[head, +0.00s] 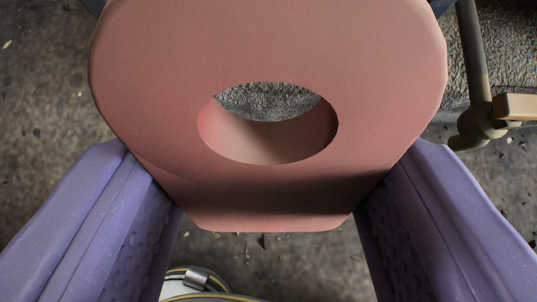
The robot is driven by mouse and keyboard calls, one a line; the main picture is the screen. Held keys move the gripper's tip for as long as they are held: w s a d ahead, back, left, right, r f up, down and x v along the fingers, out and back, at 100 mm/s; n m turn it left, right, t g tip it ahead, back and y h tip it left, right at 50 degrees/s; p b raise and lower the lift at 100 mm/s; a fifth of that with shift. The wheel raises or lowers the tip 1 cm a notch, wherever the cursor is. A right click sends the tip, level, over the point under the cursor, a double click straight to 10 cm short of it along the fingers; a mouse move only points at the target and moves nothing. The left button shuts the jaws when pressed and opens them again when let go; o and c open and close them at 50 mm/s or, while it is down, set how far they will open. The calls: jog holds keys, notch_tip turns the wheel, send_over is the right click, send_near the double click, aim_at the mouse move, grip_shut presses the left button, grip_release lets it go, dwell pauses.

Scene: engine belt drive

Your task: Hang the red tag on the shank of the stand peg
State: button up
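The red tag (270,45) is a thick, salmon-red plate with cut corners and a large round hole. It fills the upper middle of the head view. My gripper (272,190) has two purple fingers, one against each side edge of the tag's lower part, and is shut on it. Through the hole I see a patch of rough grey surface and no shank. A grey-brown rod (477,60) with a rounded joint stands at the upper right, apart from the tag. I cannot tell whether it belongs to the stand peg. No other candidate for the peg shows.
A tan block (515,107) adjoins the rod's joint at the right edge. A rough, dark grey surface (510,45) lies behind the rod. A white rounded thing with a yellow stripe and a metal clip (197,278) shows at the bottom. The brown ground (45,110) is strewn with small chips.

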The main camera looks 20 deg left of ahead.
jog(key=w+a+f+b, duration=0.1)
jog(key=w+b, duration=0.3)
jog(key=w, duration=0.5)
jog(key=shift+w+a+f+b, duration=0.2)
jog(key=shift+a+f+b, duration=0.15)
jog(key=shift+a, duration=0.5)
dwell(0.4)
jog(key=o, duration=1.1)
jog(key=p+v, duration=0.4)
jog(key=v, duration=0.4)
jog(key=shift+s+f, duration=0.1)
